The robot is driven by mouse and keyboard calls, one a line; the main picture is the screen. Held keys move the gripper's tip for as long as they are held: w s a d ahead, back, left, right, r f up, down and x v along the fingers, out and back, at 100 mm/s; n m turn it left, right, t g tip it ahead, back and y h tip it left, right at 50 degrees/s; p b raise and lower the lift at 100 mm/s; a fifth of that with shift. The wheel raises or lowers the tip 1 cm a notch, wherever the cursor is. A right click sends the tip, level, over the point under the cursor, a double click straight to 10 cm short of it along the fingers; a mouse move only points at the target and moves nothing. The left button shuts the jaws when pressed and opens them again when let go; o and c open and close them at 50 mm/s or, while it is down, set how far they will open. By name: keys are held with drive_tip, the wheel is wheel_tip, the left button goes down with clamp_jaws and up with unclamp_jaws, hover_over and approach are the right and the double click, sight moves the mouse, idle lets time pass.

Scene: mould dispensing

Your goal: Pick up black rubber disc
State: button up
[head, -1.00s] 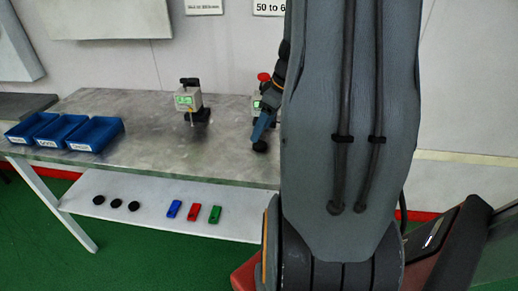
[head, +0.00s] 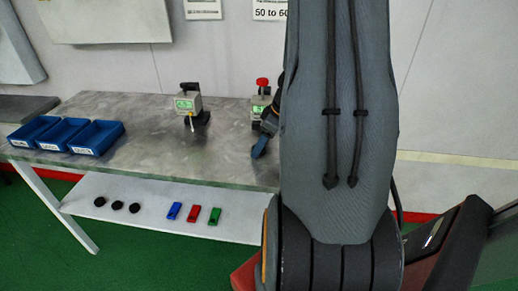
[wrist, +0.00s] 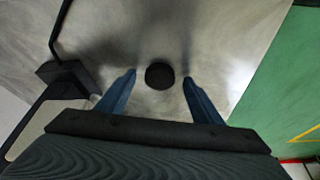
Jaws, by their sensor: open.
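In the wrist view a black rubber disc (wrist: 160,75) lies on the grey tabletop, in line between my two blue fingertips. My gripper (wrist: 160,82) is open, with one finger on each side of the disc and gaps to both. I cannot tell how high the fingertips are above the tabletop. In the head view a blue finger of my gripper (head: 261,146) shows low over the table, left of my arm. The disc is hidden there. Three more black discs (head: 117,205) lie in a row on the lower white shelf.
Two small dispensing devices stand on the tabletop, one in the middle (head: 188,103) and one with a red knob (head: 261,98) close behind my gripper. Three blue bins (head: 94,137) stand at the left. Blue, red and green blocks (head: 193,214) lie on the shelf.

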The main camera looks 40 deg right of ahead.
drive_tip(key=shift+f, duration=0.1)
drive_tip(key=c, duration=1.1)
drive_tip(key=shift+c, duration=0.2)
wheel_tip(320, 180, up, 10)
drive_tip(key=b, duration=0.1)
drive_tip(key=shift+b, duration=0.3)
